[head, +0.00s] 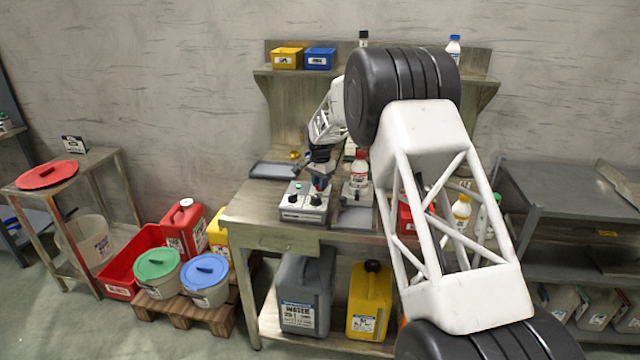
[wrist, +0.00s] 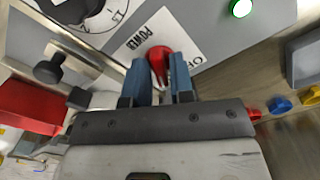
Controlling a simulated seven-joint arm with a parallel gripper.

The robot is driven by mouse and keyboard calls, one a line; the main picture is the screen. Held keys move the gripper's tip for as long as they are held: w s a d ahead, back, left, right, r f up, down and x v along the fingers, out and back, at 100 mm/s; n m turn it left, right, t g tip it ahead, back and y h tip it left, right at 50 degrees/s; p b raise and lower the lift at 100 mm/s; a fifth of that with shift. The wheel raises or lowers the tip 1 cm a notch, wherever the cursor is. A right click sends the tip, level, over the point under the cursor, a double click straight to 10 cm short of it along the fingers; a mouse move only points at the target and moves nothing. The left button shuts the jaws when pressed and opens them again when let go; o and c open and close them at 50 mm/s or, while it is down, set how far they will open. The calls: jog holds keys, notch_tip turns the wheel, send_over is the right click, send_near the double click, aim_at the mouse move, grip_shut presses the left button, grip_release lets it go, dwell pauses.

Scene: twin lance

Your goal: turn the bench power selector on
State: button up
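The bench power selector is a red knob (wrist: 160,60) on a grey panel (wrist: 205,40) in the wrist view. A white label beside it reads POWER, and part of OFF shows at its right. My gripper (wrist: 160,72) has two blue fingers set apart, one on each side of the knob's lower part. Gaps seem to show between the fingers and the knob, so it looks open. In the head view my gripper (head: 320,183) is low over the control box (head: 303,205) on the bench; the red knob is not clear there. A green lamp (wrist: 240,8) is lit on the panel.
The panel has a black dial (wrist: 85,10); a black knob (wrist: 50,70) stands left of my fingers. A bottle with a red cap (head: 359,170) stands right of the control box on the workbench (head: 250,212). A shelf (head: 275,72) hangs behind.

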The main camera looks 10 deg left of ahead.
jog(key=shift+o, duration=1.1)
jog(key=shift+r, duration=3.9)
